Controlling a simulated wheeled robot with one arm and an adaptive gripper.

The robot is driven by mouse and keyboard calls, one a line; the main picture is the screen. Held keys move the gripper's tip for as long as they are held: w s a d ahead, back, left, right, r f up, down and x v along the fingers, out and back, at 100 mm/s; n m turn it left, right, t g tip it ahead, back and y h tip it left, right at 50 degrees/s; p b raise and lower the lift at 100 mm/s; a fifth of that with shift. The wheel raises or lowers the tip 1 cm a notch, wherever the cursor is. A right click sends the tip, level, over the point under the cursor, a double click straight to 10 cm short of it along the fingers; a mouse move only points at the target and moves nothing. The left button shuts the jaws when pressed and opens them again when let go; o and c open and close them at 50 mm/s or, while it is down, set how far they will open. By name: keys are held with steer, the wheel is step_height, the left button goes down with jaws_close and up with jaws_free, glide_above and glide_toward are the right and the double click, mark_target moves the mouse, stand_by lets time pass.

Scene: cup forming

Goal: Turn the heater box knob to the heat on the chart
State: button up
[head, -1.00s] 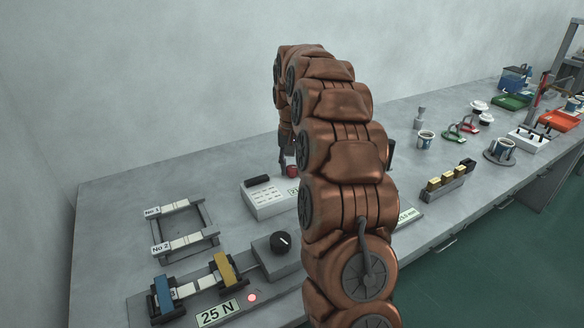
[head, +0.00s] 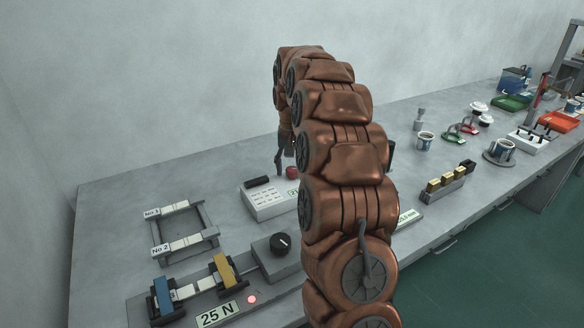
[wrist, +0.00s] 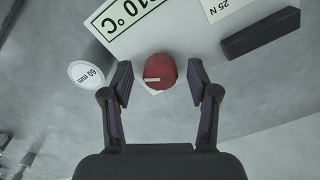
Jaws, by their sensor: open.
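A red knob (wrist: 160,72) with a white mark shows in the wrist view between the two dark fingers of my gripper (wrist: 160,84). The fingers are open, one on each side, with gaps to the knob. In the head view the red knob (head: 292,172) is partly hidden by my arm, and my gripper (head: 284,158) is beside it. In the wrist view, the panel carries a cut-off green-framed label (wrist: 125,13) whose visible part reads 10 °C.
A dark bar (wrist: 260,34) lies along the panel's edge; a round 66 mm tag (wrist: 88,74) is left of the knob. Bench surface (head: 120,205) at the left is clear.

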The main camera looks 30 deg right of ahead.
mark_target(292, 169)
step_height(292, 169, up, 12)
stand_by(0.8)
stand_by(0.8)
steer(key=s+a+f+n+g, duration=0.1)
steer(key=s+a+n, duration=0.1)
steer(key=s+a, duration=0.55)
steer(key=s+a+f+n, duration=0.2)
steer(key=s+a, duration=0.5)
steer(key=a, duration=0.2)
steer(key=s+a+f+n, duration=0.1)
steer(key=s+a+f, duration=0.2)
steer(key=s, duration=0.5)
steer(key=s+a+f+n+g, duration=0.15)
steer(key=s+f, duration=0.25)
steer(key=s, duration=0.4)
steer(key=s+a+f+n, duration=0.1)
steer(key=s+a+f, duration=0.2)
steer(key=s, duration=0.5)
steer(key=s+p+v, duration=0.2)
steer(key=p+v, duration=1)
steer(key=shift+r+t, duration=0.3)
steer(key=shift+t, duration=0.05)
